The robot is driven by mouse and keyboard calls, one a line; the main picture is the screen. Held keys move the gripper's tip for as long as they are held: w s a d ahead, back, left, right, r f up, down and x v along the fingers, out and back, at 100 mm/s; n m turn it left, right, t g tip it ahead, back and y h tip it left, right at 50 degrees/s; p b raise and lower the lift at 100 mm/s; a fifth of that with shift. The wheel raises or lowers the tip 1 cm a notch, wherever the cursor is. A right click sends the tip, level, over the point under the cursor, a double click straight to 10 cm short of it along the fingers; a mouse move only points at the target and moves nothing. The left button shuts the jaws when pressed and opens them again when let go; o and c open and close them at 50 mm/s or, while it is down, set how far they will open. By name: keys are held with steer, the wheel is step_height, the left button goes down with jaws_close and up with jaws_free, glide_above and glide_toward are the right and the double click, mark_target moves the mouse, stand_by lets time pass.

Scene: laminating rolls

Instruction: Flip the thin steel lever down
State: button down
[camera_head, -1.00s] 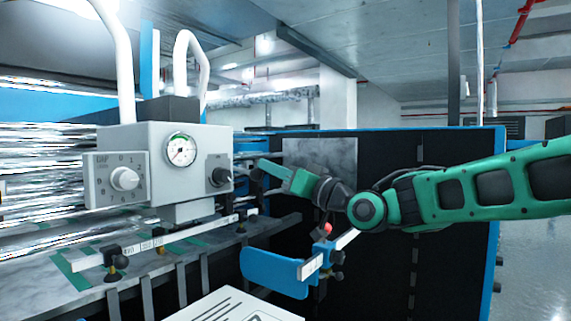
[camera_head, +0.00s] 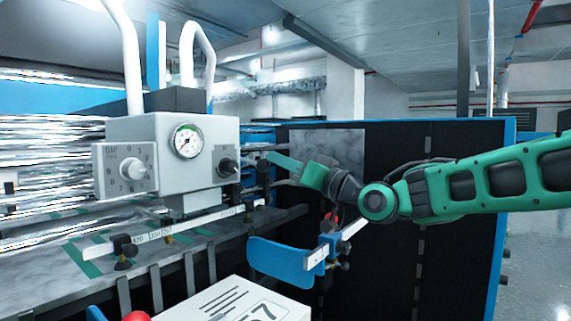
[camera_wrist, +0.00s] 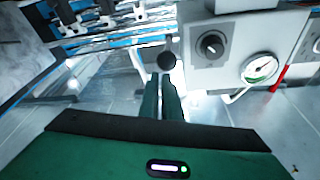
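The grey control box (camera_head: 165,145) is left of centre in the head view, with a round gauge (camera_head: 187,141) and a dark knob (camera_head: 228,167) on its face. My gripper (camera_head: 268,159) points left, close to the right side of this box.
A ruled bar (camera_head: 160,235) runs below the box. A blue guard (camera_head: 280,263) with a red-topped knob stands below my arm. A white printed box (camera_head: 235,303) is at the bottom. A dark panel with blue edges (camera_head: 395,245) is behind my arm. Floor shows at far right.

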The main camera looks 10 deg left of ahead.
steer(key=w+f+v, duration=0.1)
steer(key=f+v, duration=0.1)
steer(key=v, duration=0.7)
steer(key=shift+d, duration=0.2)
steer(key=d+f+m+g+h, duration=0.2)
steer(key=d+f+h, duration=0.6)
steer(key=d+f, duration=0.65)
steer(key=s+d+f+m+g+h, duration=0.25)
steer(key=s+d+f+h, duration=0.25)
steer(key=d+f, duration=0.55)
steer(key=s+d+f+m+g+h, duration=0.3)
steer(key=s+d+f+m, duration=0.15)
steer(key=s+d, duration=0.65)
steer(key=s+d+f+m+g, duration=0.2)
steer(key=s, duration=0.7)
steer(key=s+d+f+m+g, duration=0.2)
steer(key=s+d+g, duration=0.1)
steer(key=s, duration=0.6)
steer(key=shift+d+f, duration=0.25)
steer(key=shift+d, duration=0.05)
